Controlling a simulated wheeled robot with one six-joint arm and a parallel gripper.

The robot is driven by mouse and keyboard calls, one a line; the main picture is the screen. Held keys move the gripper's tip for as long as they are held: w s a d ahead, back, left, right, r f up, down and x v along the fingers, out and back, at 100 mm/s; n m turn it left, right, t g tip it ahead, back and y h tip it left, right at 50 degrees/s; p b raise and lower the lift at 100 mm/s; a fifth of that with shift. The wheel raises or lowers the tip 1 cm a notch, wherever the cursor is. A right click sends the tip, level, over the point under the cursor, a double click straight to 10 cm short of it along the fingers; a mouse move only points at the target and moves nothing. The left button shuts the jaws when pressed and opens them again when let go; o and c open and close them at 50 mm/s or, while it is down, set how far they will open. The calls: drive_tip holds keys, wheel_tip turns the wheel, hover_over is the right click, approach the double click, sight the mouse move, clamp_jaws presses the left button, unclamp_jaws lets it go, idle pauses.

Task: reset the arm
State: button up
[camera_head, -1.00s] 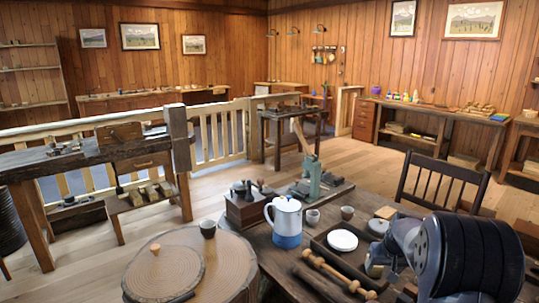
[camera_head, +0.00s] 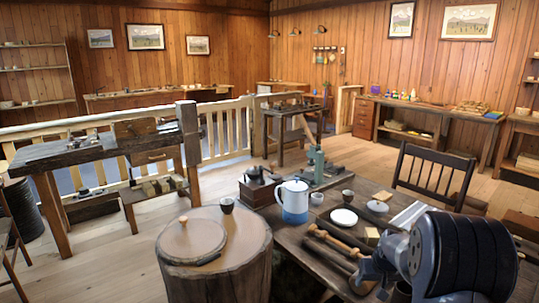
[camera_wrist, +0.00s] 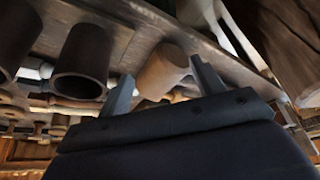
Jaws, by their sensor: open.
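My arm (camera_head: 462,255) is folded at the lower right of the head view, in front of the dark wooden table (camera_head: 290,232). Its dark, ribbed rounded link is the largest part seen. My gripper (camera_wrist: 163,86) shows in the wrist view, with two grey fingers spread apart and nothing held between them. Beyond the fingers is a brown cup-like piece (camera_wrist: 160,70), apart from them as far as I can tell. A dark brown hollow cylinder (camera_wrist: 84,62) is left of it. The gripper's tips cannot be made out in the head view.
The table holds a white and blue pot (camera_head: 294,203), a grinder (camera_head: 258,187), a white plate (camera_head: 343,217) and a turned wooden spool (camera_head: 335,241). A round stump (camera_head: 215,262) stands left of it, a black chair (camera_head: 433,176) behind. Floor (camera_head: 115,262) is clear at left.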

drive_tip(key=s+a+f, duration=0.4)
drive_tip(key=f, duration=0.1)
idle(0.3)
drive_tip(key=shift+s, duration=0.1)
